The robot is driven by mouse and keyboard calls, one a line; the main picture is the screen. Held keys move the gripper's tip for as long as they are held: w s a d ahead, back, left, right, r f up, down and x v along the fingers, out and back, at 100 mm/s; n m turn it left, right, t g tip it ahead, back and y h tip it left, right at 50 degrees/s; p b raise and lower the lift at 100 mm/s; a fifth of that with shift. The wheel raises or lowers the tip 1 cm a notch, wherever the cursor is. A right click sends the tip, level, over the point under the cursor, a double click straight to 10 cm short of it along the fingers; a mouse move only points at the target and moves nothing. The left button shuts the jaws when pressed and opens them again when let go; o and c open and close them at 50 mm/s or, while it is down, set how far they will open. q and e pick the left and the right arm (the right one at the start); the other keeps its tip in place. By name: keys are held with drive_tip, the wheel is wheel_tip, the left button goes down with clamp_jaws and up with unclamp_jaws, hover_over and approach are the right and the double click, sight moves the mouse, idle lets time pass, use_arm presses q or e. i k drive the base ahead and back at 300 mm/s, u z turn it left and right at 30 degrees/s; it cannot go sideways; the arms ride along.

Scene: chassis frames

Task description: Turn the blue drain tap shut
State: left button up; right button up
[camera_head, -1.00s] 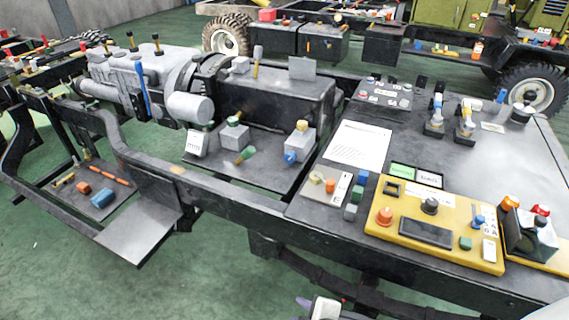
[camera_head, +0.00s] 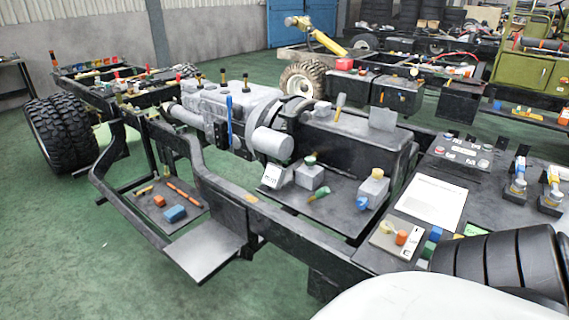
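A small blue tap-like knob (camera_head: 362,202) sits low on the front of a grey block with a yellow cap (camera_head: 373,187), on a dark plate in the chassis frame, right of centre. I cannot tell for sure that it is the drain tap, nor how its handle is turned. To its left, a similar grey block (camera_head: 310,175) has a green handle (camera_head: 319,194) before it. An upright blue lever (camera_head: 229,120) stands on the grey engine. Neither of my grippers is in view. A white and black ribbed arm part of mine fills the lower right corner.
The black frame rail (camera_head: 235,205) runs in front of the blocks. A lower step (camera_head: 205,248) and a small tray with a blue piece (camera_head: 175,213) lie left. A control panel with a white sheet (camera_head: 431,203) is right. Green floor (camera_head: 100,270) is clear at lower left.

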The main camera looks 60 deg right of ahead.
sight(362, 203)
drive_tip(key=u, duration=0.15)
drive_tip(key=i, duration=1.95)
drive_tip(key=z, duration=2.8)
